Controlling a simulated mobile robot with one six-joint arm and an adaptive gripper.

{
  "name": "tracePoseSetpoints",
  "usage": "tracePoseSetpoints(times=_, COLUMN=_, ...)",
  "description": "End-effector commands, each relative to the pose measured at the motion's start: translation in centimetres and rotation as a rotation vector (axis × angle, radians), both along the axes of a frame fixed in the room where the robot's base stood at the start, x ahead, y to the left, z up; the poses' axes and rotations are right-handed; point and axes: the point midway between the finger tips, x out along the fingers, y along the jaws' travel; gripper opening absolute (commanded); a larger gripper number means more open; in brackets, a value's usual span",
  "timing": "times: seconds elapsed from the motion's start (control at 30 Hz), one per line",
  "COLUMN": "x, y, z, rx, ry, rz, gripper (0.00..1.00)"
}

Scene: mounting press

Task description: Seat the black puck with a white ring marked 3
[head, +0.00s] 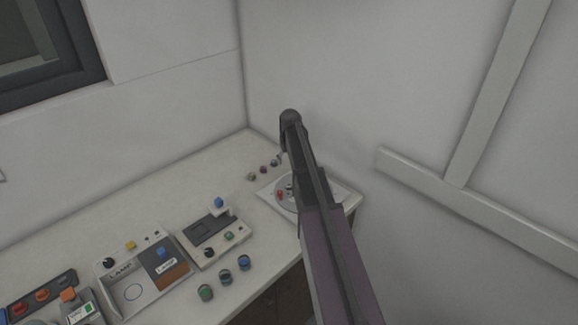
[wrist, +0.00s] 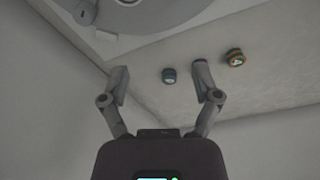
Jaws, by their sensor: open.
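Several small pucks stand on the bench in the head view, but I cannot read a ring or a 3 on any. A short row at the back has a pale one (head: 252,176), a reddish one (head: 263,169) and a bluish one (head: 274,162). In the wrist view my gripper (wrist: 161,70) is open and empty. A dark puck with a bluish rim (wrist: 169,76) shows between its fingertips in the picture, apart from both. An orange-brown puck (wrist: 235,58) is right of the right finger. My arm hides my gripper in the head view.
A white plate with a grey disc (head: 283,189) and red knob is partly behind my arm; a disc also shows top left in the wrist view (wrist: 135,17). More pucks (head: 225,277) line the front edge. Control boxes (head: 214,235) stand left. Walls close the corner.

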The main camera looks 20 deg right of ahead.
Motion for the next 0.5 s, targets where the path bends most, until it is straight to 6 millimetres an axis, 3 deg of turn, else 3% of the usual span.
tracePoseSetpoints(times=0.03, x=1.1, y=-0.4, z=0.1, rx=0.000, ry=0.000, rz=-0.002, gripper=0.81)
tracePoseSetpoints(times=0.5, x=7.3, y=-2.5, z=0.6, rx=0.001, ry=0.000, rz=-0.013, gripper=0.81)
